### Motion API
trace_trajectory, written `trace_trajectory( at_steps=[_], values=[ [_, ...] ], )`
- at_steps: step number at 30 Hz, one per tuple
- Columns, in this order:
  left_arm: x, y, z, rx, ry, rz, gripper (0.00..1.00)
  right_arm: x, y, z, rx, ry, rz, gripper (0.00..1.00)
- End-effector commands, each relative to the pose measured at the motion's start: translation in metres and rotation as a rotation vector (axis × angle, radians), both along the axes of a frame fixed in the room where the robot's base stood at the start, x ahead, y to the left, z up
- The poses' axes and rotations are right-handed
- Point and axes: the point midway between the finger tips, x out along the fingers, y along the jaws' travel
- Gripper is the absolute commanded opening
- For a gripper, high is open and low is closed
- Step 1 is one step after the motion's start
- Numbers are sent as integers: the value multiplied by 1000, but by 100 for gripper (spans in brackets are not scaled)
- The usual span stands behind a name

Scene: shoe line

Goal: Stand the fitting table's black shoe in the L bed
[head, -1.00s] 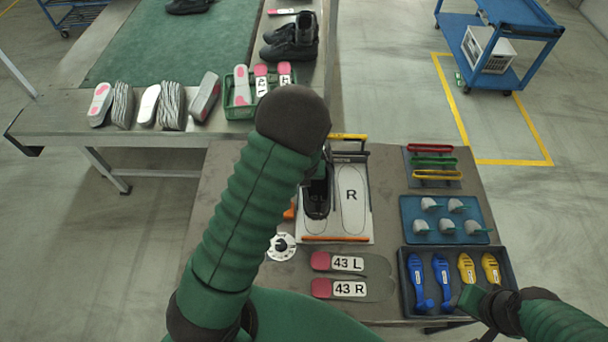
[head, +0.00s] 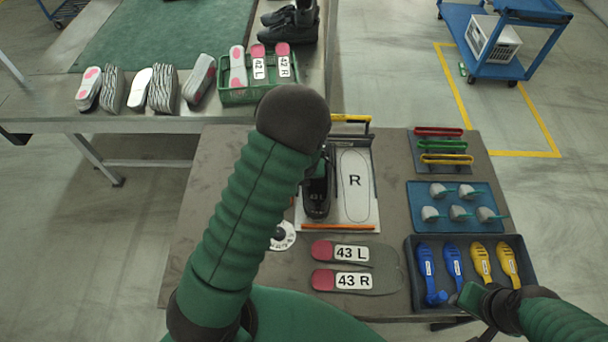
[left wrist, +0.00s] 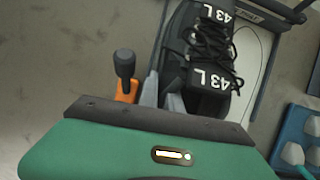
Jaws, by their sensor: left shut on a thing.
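The black shoe (head: 317,198) is at the left half of the fitting board, over the L bed, with its laces and white "43 L" labels showing in the left wrist view (left wrist: 208,45). The board's R bed (head: 355,205) beside it is empty. The shoe covers the L bed, so I cannot tell whether its sole rests fully on it. My left gripper (left wrist: 162,95) is shut on the shoe's near end; in the head view my arm hides it. My right gripper (head: 474,300) is by the dark tray; its jaw opening is unclear.
A black-knobbed orange lever (left wrist: 125,75) stands just left of my left gripper. Insoles marked 43 L (head: 345,251) and 43 R (head: 350,281) lie in front of the board. A blue tray (head: 447,219) and a dark tray (head: 417,300) of shoe tools occupy the right.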

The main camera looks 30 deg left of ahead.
Motion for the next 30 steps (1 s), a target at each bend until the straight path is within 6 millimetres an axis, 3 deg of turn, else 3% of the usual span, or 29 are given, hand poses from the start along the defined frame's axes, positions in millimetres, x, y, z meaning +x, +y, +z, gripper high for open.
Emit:
trace_trajectory(
  at_steps=[3, 14, 15, 20, 30],
  values=[
    [1, 0, -12, 0, -1, 0, 0, 0, 0, -12, 0, 0, 0, 36],
    [1, 0, -13, 0, -1, 0, 0, 0, 0, -13, 0, 0, 0, 36],
    [1, 0, -13, 0, -1, 0, 13, 0, 0, -13, 0, 0, 0, 36],
    [0, 0, -14, 1, -1, 0, 34, 0, 0, -13, 0, 0, 0, 36],
    [0, 0, -15, 1, 2, -1, 34, 0, 0, -13, 0, 0, 0, 36]
  ],
)
